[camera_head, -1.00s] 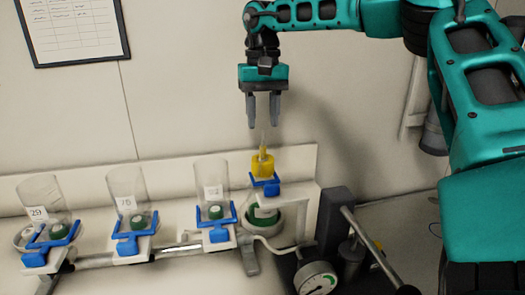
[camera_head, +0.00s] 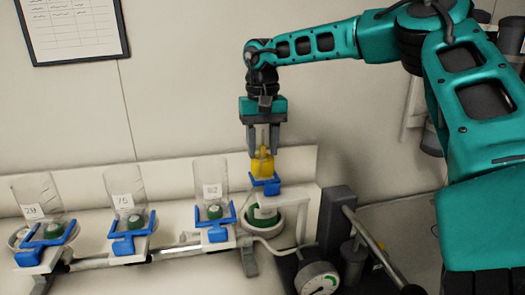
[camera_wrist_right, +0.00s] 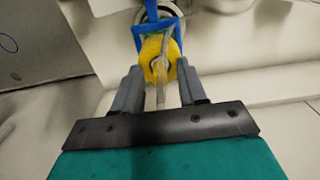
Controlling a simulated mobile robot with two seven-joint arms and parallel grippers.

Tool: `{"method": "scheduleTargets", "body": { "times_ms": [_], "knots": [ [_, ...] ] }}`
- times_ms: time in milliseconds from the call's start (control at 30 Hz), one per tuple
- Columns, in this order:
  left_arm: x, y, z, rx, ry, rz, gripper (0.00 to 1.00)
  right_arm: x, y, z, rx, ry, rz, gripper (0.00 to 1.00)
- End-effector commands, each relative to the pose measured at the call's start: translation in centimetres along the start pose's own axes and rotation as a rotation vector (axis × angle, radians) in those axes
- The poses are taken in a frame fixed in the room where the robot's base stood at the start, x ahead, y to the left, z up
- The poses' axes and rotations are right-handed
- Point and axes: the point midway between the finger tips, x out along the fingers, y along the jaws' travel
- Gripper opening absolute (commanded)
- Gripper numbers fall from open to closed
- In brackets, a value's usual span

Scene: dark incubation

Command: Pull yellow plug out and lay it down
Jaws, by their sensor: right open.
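The yellow plug (camera_head: 262,164) sits upright in the blue holder (camera_head: 266,184) at the right end of the row. A thin pale stem (camera_wrist_right: 161,82) rises from the plug. My right gripper (camera_head: 263,151) points down right above the plug, its open fingers on either side of the stem. In the right wrist view the plug (camera_wrist_right: 158,52) lies just beyond the fingertips, between them, with the blue holder (camera_wrist_right: 157,26) behind it. The fingers do not visibly close on anything. My left gripper is not in view.
Several clear containers with number labels, such as this one (camera_head: 124,190), stand in blue holders to the left. A round gauge (camera_head: 318,279) and a dark post with a metal bar (camera_head: 366,238) are at the lower right. A framed sheet (camera_head: 74,28) hangs on the wall.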

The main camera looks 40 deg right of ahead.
Motion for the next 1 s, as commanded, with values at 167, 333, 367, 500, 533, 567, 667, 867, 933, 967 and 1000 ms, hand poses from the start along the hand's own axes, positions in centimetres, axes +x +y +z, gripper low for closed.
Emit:
{"method": "scheduleTargets", "body": {
  "times_ms": [167, 333, 367, 500, 533, 567, 667, 867, 933, 967, 1000],
  "knots": [
    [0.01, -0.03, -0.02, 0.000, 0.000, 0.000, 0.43, 0.00, 0.00, 0.00, 0.000, 0.000, 0.000, 0.41],
    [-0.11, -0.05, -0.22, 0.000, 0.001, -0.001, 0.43, -0.09, -0.01, 0.01, 0.000, 0.000, 0.000, 0.41],
    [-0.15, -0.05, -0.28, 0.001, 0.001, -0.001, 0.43, -0.11, -0.01, 0.01, 0.000, 0.000, 0.000, 0.41],
    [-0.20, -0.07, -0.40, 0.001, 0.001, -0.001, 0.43, -0.05, -0.02, 0.01, 0.000, -0.001, 0.000, 0.41],
    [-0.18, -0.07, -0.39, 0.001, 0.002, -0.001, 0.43, -0.03, -0.02, 0.01, 0.000, -0.001, 0.000, 0.41],
    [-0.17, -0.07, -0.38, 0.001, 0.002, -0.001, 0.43, -0.01, -0.02, 0.01, 0.000, -0.001, 0.000, 0.41],
    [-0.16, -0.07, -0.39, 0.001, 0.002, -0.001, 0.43, -0.01, -0.02, 0.01, 0.000, 0.000, 0.000, 0.41],
    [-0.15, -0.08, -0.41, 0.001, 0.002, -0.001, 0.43, -0.01, -0.02, 0.01, 0.000, 0.000, 0.000, 0.41],
    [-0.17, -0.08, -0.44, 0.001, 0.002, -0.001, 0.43, -0.03, -0.02, 0.01, 0.000, 0.000, 0.000, 0.41],
    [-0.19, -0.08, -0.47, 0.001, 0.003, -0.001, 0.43, -0.04, -0.02, 0.01, 0.000, 0.000, 0.000, 0.41],
    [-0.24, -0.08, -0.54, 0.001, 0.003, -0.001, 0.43, -0.07, -0.01, 0.01, 0.000, 0.000, 0.001, 0.41]
  ]
}}
